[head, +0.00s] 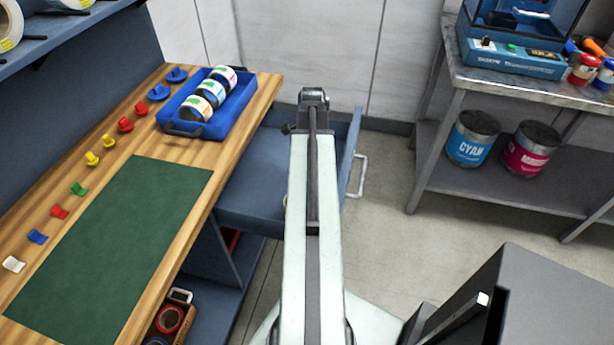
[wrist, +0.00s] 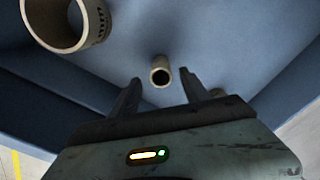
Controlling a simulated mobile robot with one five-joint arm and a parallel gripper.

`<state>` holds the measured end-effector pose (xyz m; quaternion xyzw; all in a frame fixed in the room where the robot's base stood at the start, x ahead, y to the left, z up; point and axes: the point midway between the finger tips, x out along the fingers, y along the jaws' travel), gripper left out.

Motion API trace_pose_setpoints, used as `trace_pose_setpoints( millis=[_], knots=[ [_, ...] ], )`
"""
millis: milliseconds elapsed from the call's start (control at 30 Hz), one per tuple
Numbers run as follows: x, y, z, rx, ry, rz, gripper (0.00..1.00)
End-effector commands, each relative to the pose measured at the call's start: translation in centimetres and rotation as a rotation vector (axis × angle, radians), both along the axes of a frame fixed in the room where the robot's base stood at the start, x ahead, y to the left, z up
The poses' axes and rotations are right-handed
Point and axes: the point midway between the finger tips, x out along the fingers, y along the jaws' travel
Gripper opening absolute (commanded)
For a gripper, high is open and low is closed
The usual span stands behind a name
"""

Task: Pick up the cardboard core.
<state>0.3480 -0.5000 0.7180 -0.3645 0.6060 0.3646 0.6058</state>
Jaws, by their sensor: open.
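In the wrist view, a small cardboard core (wrist: 159,62), a tan tube with its open end facing the camera, lies in the blue-grey open drawer (head: 245,190). My gripper (wrist: 160,77) is open, and the small core shows between its fingertips, a little beyond them. Nothing is held. A larger tan cardboard core (wrist: 97,20) is at the upper left of the wrist view, left of my gripper and partly cut off by the frame.
The drawer's wall (wrist: 40,75) runs below the larger core in the wrist view. The wooden bench (head: 225,150) is left of my arm, with a blue tray (head: 168,127) of label rolls. A metal shelf (head: 480,190) with ink cans stands at the right.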

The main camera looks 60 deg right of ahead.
Motion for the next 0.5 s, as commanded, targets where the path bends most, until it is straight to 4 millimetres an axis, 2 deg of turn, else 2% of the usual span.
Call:
trace_pose_setpoints(
  millis=[33,167,500],
  knots=[
    [0.0,0.0,-0.7,0.0,0.0,0.001,0.54],
    [0.1,0.0,-0.7,0.0,0.0,0.002,0.54],
    [0.5,0.1,-5.8,0.0,0.0,0.004,0.54]
  ],
)
